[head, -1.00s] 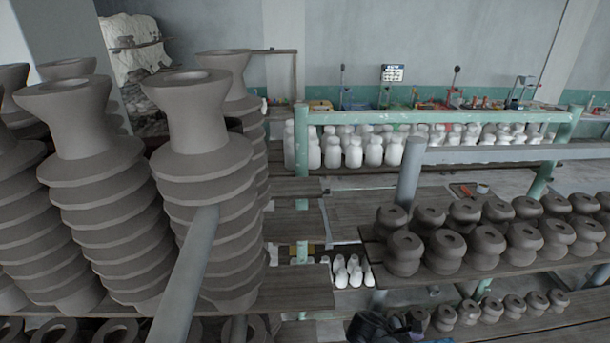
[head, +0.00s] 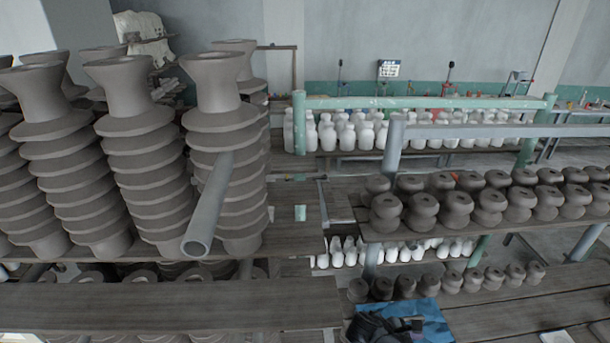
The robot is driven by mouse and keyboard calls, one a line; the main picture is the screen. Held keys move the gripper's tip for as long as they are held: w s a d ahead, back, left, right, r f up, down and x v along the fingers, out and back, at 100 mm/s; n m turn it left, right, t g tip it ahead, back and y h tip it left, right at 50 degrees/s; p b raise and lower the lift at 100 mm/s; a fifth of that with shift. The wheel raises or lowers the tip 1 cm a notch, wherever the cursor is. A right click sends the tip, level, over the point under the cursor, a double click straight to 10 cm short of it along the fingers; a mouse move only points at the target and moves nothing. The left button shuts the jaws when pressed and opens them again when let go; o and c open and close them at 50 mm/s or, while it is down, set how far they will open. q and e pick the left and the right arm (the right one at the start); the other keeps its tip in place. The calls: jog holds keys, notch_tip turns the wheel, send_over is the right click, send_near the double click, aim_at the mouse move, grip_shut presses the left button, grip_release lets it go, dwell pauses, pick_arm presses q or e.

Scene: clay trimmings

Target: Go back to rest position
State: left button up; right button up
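Neither of my grippers can be made out in the head view. A dark object (head: 385,328) shows at the bottom edge, over a blue sheet (head: 434,322). It is cut off by the frame, and I cannot tell what it is. No clay trimmings can be made out.
Tall ribbed clay pieces (head: 140,150) stand on a shelf at left, with a metal pipe (head: 208,205) before them. A bare plank (head: 170,305) crosses the front left. Brown pots (head: 455,208) fill a rack at right. White bottles (head: 347,136) stand behind.

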jog(key=s+d+r+m+g+h, duration=0.2)
jog(key=d, duration=1.4)
jog(key=s+a+f+m+t+y, duration=0.3)
jog(key=s+a+f+y, duration=0.3)
jog(key=s+a+f, duration=0.5)
jog(key=s+a+r+m+t+y, duration=0.1)
jog(key=s+r+m+y, duration=0.1)
jog(key=s+r+m, duration=0.45)
jog(key=s+a+r+m+t+y, duration=0.15)
jog(key=s+r, duration=0.25)
jog(key=s, duration=0.5)
jog(key=a+f+m+y, duration=0.1)
jog(key=a+m+y, duration=0.2)
jog(key=a, duration=0.6)
jog(key=shift+a+f+m+g+y+b, duration=0.3)
jog(key=shift+m+g+y+b, duration=0.05)
jog(key=shift+m+y+b, duration=0.1)
